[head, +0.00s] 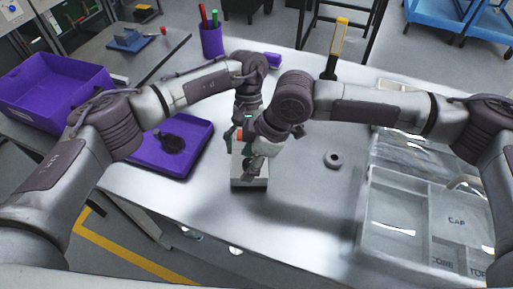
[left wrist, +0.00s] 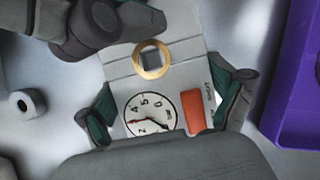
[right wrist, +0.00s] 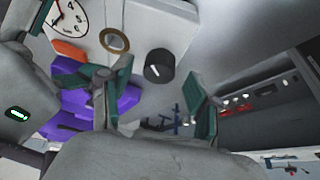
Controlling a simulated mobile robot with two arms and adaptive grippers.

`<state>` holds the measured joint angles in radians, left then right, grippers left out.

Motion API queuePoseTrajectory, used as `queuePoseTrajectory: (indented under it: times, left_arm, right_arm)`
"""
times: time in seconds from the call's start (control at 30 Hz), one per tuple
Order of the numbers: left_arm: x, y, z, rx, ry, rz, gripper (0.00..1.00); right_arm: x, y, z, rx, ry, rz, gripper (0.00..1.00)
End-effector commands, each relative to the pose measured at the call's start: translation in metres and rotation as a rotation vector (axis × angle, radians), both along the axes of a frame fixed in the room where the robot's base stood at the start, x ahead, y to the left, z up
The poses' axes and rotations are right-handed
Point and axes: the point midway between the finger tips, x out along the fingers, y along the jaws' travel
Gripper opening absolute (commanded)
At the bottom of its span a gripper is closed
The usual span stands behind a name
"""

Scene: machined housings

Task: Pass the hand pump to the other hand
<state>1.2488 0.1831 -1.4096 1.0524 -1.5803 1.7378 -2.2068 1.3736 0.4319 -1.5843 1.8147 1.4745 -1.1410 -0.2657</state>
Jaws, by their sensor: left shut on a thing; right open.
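The hand pump is a pale grey block (head: 250,183) with a round dial, an orange part and a brass ring, held over the table in the head view. My left gripper (left wrist: 166,108) is shut on it, one finger on each side near the dial (left wrist: 153,112). The brass ring (left wrist: 151,60) faces the left wrist camera. My right gripper (head: 262,160) is open close by the pump. In the right wrist view the pump's face (right wrist: 175,25) fills the top, and its black knob (right wrist: 158,66) shows between the open fingers. I cannot tell whether they touch it.
A purple tray (head: 150,158) with a dark item lies left of the pump, with a purple bin (head: 55,85) behind it. A clear compartment tray (head: 415,235) is at right. A grey ring (head: 333,159) lies between. The pen cup (head: 211,42) stands at the back.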

Motion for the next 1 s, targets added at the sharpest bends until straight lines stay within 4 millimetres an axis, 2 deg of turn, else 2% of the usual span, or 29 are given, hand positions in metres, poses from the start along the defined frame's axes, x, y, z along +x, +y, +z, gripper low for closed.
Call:
queuePoseTrajectory:
  times: [0.13, 0.43, 0.8, 0.93, 0.97, 1.0]
  left_arm:
    - [0.0002, -0.0003, 0.0009, -0.001, 0.000, -0.001, 0.39]
    - [0.0002, -0.0003, 0.0009, -0.001, 0.000, -0.001, 0.39]
    - [0.0006, -0.0001, 0.0009, -0.001, -0.002, 0.000, 0.39]
    - [0.0010, 0.0002, 0.0009, 0.000, -0.003, 0.001, 0.39]
    - [0.0011, 0.0003, 0.0011, 0.000, -0.003, 0.001, 0.97]
    - [0.0012, 0.0003, 0.0010, 0.000, -0.003, 0.001, 1.00]
  right_arm:
    - [-0.0006, 0.0038, -0.0085, 0.000, 0.001, 0.000, 0.62]
    - [-0.0004, 0.0042, -0.0100, 0.000, 0.000, 0.000, 0.62]
    - [-0.0011, 0.0042, -0.0099, 0.000, 0.002, 0.001, 0.00]
    - [-0.0017, 0.0043, -0.0100, 0.000, 0.002, 0.002, 0.00]
    - [-0.0013, 0.0047, -0.0089, 0.002, 0.000, 0.002, 0.00]
    - [-0.0014, 0.0048, -0.0089, 0.002, 0.001, 0.003, 0.00]
